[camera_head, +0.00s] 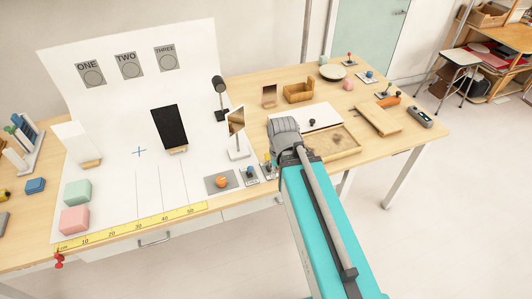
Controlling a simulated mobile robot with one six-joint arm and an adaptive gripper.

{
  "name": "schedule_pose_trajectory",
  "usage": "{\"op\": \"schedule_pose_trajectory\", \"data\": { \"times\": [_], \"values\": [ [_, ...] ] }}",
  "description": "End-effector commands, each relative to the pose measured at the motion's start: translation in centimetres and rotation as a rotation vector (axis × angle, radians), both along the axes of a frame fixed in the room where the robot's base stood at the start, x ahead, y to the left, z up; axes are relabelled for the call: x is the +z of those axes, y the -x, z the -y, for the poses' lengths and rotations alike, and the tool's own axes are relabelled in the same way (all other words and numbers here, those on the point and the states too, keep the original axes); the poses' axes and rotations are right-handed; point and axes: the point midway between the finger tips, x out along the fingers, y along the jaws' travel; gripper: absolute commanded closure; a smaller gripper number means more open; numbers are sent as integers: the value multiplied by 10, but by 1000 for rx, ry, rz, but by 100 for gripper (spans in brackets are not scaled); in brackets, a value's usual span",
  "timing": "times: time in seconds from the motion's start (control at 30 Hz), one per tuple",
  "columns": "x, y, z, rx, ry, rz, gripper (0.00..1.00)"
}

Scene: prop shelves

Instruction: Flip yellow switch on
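Several small switches stand on the wooden table. A switch with a blue lever (250,172) and a switch with a dark lever (268,169) are near the front edge, left of my arm. At the back right are a red-tipped switch (349,61), a blue-tipped switch (368,76) and a small switch with an orange or yellow tip (388,88). I cannot tell surely which one is the yellow switch, nor its position. My turquoise arm rises from the bottom and ends in a grey joint over the table; no gripper fingers show.
A shallow wooden tray (346,144) and wooden block (378,121) lie right of my arm. A yellow ruler (130,226) runs along the front.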

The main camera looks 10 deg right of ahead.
Motion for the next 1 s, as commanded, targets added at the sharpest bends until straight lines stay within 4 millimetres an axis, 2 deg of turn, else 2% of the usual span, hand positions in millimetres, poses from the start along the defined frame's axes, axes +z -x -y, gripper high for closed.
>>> {"op": "schedule_pose_trajectory", "data": {
  "times": [0.03, 0.13, 0.37, 0.8, 1.0],
  "values": [
    [-1, -3, 0, 1, 0, 0, 83],
    [-2, -11, 0, 5, 0, 0, 100],
    [-10, -52, -1, 25, 0, 1, 100],
    [-31, -177, -3, 95, -1, 4, 100],
    [-39, -227, -4, 125, -1, 5, 100]
  ]
}}
